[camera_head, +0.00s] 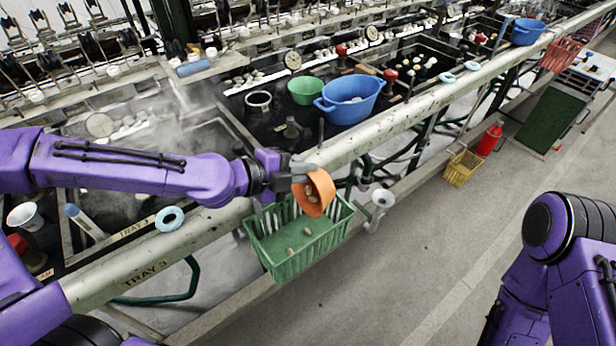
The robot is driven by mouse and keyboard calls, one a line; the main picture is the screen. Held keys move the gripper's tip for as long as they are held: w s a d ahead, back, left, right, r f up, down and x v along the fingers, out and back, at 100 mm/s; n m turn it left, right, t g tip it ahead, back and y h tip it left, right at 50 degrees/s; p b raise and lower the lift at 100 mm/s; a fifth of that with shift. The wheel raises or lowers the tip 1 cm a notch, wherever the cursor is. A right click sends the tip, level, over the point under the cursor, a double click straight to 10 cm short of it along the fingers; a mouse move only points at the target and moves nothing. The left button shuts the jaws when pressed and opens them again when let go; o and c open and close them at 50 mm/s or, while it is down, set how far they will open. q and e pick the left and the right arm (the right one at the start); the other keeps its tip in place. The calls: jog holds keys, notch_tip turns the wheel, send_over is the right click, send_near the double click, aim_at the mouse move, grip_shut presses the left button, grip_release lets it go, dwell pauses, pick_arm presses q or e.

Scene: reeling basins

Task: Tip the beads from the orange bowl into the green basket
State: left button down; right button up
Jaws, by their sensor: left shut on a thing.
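My left gripper (299,172) is shut on the rim of the orange bowl (324,184). It holds the bowl tilted on its side above the green basket (300,262), with the bowl's opening turned to the lower left. A few pale beads (312,196) show inside the bowl. A few pale pieces (307,231) also show in the basket. The basket sits at the front side of the long pale rail, and the bowl hides part of its back rim. My right arm shows at the right edge, but its gripper is out of view.
The pale rail (205,228) runs diagonally behind the basket. A blue tub (350,101) and a green bowl (305,91) stand behind it. A white funnel-like fitting (381,200) is just right of the basket.

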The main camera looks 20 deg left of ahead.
pick_arm(q)
jog(key=shift+s+a+t+h+b, duration=0.75)
jog(key=shift+s+t+b, duration=0.2)
jog(key=shift+b, duration=0.2)
jog(key=shift+s+a+t+h+b, duration=0.6)
jog(key=shift+s+t+h+b, duration=0.3)
jog(key=shift+b, duration=0.2)
jog(key=shift+w+m, duration=0.1)
jog(key=shift+m, duration=0.2)
